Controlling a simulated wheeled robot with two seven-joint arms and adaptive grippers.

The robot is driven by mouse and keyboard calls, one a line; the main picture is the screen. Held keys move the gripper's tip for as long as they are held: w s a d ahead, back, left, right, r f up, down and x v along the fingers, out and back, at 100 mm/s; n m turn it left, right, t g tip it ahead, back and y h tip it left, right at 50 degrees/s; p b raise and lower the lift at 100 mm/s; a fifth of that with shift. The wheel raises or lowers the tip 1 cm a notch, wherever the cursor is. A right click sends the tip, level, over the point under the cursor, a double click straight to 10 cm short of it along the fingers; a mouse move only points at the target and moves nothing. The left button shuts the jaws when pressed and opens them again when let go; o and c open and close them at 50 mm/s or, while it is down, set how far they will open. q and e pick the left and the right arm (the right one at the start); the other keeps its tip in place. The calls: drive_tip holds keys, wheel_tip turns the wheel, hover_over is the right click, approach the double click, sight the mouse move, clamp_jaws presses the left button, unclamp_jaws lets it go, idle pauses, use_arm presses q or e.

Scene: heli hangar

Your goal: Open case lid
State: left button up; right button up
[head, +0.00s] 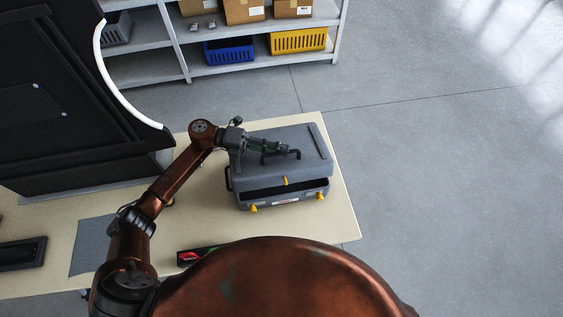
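A grey case (320,190) stands on the beige table. Its grey lid (302,140) sits over it with a dark gap along the front, so the lid looks slightly raised there. Yellow latches (253,208) show at the case's front edge, and another yellow piece is at the lid's front middle. A dark handle (268,159) is on top of the lid. My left gripper (286,149) reaches in from the left and lies over the lid, close to the handle. Whether it touches the handle or how far its fingers are apart is too small to tell. My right gripper is out of view.
The beige table (343,215) has bare room right of the case. A red-and-black box (188,257) lies at the front, a dark tray (22,254) at left. A large black panel (60,90) stands at the left. Shelves with blue (228,52) and yellow bins (298,41) are behind.

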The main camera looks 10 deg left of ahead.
sight(283, 164)
use_arm(q)
drive_tip(key=shift+s+d+f+m+t+y, duration=0.15)
drive_tip(key=shift+s+d+f+m+y, duration=0.1)
drive_tip(key=shift+s+f+m, duration=0.45)
drive_tip(key=shift+s+d+f+m+t+y, duration=0.15)
drive_tip(key=shift+s+d+f+m, duration=0.2)
drive_tip(key=shift+s+f, duration=0.65)
drive_tip(key=shift+w+a+f, duration=0.1)
drive_tip(key=shift+w+f, duration=0.1)
drive_tip(key=shift+a+r+b, duration=0.2)
drive_tip(key=shift+a+r, duration=0.1)
drive_tip(key=shift+a, duration=1.15)
drive_tip(key=shift+a+r+b, duration=0.25)
drive_tip(key=shift+a, duration=1.25)
drive_tip(key=shift+a+r+b, duration=0.2)
drive_tip(key=shift+a+r, duration=0.1)
drive_tip(key=shift+a, duration=1.15)
